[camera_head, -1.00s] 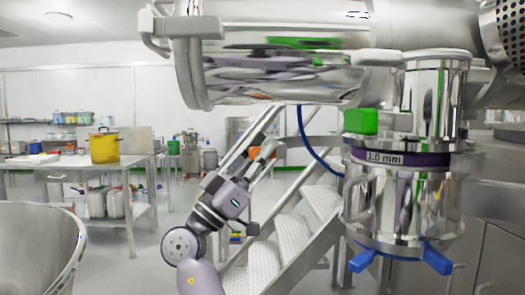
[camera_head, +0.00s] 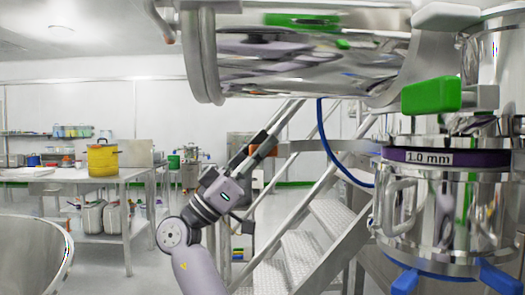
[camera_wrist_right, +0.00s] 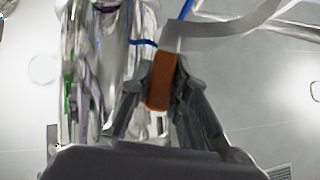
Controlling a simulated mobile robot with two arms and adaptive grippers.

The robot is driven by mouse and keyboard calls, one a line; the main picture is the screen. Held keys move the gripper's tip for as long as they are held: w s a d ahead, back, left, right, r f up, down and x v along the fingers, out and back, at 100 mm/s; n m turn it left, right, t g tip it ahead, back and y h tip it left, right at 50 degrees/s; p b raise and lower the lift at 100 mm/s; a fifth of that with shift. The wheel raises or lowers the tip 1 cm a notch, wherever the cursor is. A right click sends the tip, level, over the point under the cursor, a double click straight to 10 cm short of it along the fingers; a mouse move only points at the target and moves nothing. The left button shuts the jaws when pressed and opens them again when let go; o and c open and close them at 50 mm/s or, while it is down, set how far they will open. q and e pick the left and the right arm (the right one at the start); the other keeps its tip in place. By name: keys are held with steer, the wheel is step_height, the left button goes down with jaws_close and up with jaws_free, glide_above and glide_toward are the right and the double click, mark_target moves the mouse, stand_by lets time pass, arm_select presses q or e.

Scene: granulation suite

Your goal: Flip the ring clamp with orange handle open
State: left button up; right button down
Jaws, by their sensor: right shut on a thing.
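The orange handle (camera_head: 268,149) of the ring clamp is between the fingertips of my right gripper (camera_head: 262,143), left of the steel vessel. In the right wrist view the orange handle (camera_wrist_right: 160,80) sits between the two dark fingers of the right gripper (camera_wrist_right: 160,88), which are shut on it. A curved grey metal band (camera_wrist_right: 235,35) runs from the handle to the upper right. In the head view this grey band (camera_head: 305,146) reaches toward the vessel's purple 1.0 mm collar; its far end is unclear. My left gripper is not in view.
The steel vessel (camera_head: 445,215) with blue handles (camera_head: 405,281) stands at right, a green-handled clamp (camera_head: 431,95) above it. A horizontal steel drum (camera_head: 300,75) hangs overhead. A blue hose (camera_head: 322,120) and metal stairs (camera_head: 335,217) lie behind the arm. A large steel bowl (camera_head: 62,240) is at lower left.

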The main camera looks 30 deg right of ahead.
steer(key=shift+w+r+t, duration=0.1)
steer(key=shift+t, duration=0.2)
steer(key=c, duration=1.9)
jaws_free()
steer(key=o, duration=0.4)
steer(key=shift+w+d, duration=0.1)
steer(key=shift+w, duration=0.1)
steer(key=shift+s, duration=0.1)
steer(key=shift+f, duration=0.2)
steer(key=v, duration=1.2)
steer(key=shift+d, duration=0.1)
